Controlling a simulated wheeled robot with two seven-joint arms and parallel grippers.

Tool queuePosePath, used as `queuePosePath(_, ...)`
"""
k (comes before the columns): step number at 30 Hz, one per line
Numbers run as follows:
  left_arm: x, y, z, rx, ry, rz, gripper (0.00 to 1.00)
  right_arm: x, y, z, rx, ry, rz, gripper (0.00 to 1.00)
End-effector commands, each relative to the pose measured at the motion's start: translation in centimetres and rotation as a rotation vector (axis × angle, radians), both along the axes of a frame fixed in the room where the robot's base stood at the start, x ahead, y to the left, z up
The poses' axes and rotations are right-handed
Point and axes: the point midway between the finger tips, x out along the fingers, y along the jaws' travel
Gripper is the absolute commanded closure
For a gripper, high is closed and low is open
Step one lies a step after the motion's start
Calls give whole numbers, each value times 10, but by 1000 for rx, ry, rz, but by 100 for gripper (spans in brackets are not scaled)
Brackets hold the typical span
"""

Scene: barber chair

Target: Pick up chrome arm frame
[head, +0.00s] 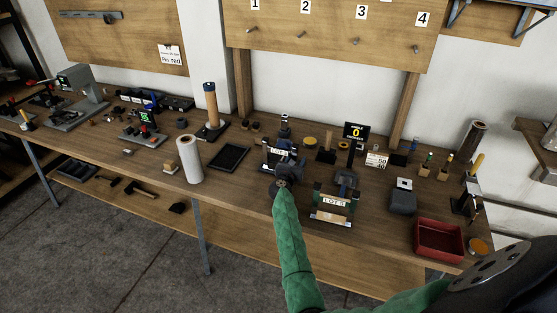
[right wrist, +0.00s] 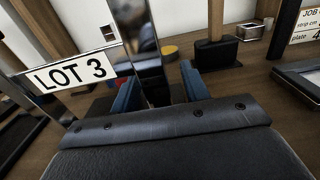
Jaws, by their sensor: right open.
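A chrome arm frame (right wrist: 138,40) stands upright in the right wrist view, a shiny flat bar with a white LOT 3 tag (right wrist: 72,73) at its left. My right gripper (right wrist: 160,86) is open, its two blue-padded fingers on either side of the bar. I cannot tell whether either pad touches it. In the head view my right gripper (head: 287,170) is at the bench middle, in front of the tagged frame (head: 270,154), and hides its lower part. A second frame with a LOT 5 tag (head: 334,202) stands to the right. My left gripper is not in view.
A white roll (head: 189,159) and a black tray (head: 229,157) are left of the gripper. A grey block (head: 403,202) and a red bin (head: 439,239) are on the right. A black display (head: 355,131) stands behind. Bare bench lies in front of the black tray.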

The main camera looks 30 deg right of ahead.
Motion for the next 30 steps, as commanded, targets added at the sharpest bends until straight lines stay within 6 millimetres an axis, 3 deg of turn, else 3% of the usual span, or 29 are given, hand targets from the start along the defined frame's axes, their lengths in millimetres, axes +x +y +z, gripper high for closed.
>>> queuePosePath(2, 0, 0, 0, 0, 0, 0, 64, 0, 0, 0, 0, 0, 0, 55)
queuePosePath(9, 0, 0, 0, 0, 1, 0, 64, 0, 0, 0, 0, 0, 0, 100)
queuePosePath(22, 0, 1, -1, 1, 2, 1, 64, 1, 1, 5, 1, -2, 0, 100)
queuePosePath(30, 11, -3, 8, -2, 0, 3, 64, 1, 1, 43, 4, -6, 0, 100)
